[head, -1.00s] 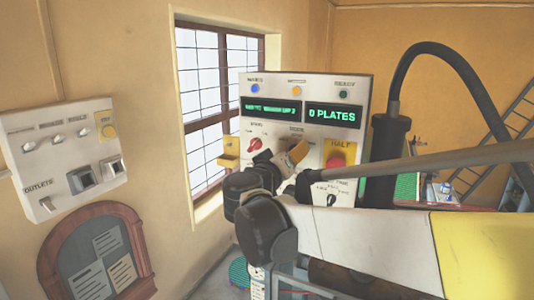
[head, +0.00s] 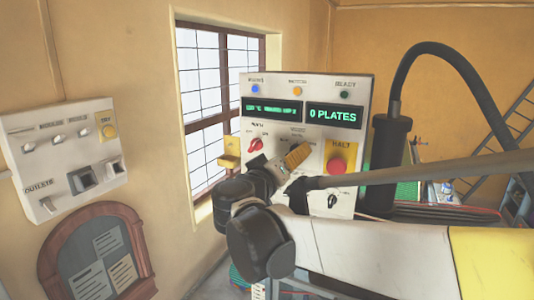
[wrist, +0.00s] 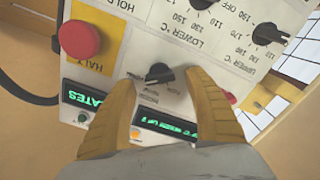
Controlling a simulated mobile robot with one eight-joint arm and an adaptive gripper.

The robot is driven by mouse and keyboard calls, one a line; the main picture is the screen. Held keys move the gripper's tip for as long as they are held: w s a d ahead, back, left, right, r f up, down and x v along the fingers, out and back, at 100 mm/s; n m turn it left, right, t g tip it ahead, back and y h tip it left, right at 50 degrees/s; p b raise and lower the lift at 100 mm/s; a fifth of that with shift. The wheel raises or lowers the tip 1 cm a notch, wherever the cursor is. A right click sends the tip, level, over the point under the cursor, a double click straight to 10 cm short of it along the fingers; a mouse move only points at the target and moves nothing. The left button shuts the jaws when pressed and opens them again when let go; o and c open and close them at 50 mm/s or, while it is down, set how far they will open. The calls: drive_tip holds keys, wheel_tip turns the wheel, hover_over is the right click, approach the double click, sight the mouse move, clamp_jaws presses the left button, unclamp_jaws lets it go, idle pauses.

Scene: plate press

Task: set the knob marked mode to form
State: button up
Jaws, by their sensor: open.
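The upright press panel (head: 345,85) stands beyond my arm in the head view. In the wrist view it appears upside down. A black pointer knob (wrist: 159,72), seemingly the mode knob, sits between my finger tips in that picture. Its small markings are too blurred to read, so I cannot tell its setting. In the head view my arm and gripper hide it. My gripper (wrist: 160,78) is open, with one yellow finger on each side of the knob; contact cannot be told. The gripper also shows in front of the panel in the head view (head: 297,156).
A red HALT button (wrist: 79,38) is close to the left finger in the wrist view. The upper °C knob (wrist: 269,34) is at the right. A red knob (head: 256,145) is left of my gripper. A wall panel (head: 62,150) and a window are farther left.

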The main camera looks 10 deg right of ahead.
drive_tip(key=v, duration=0.9)
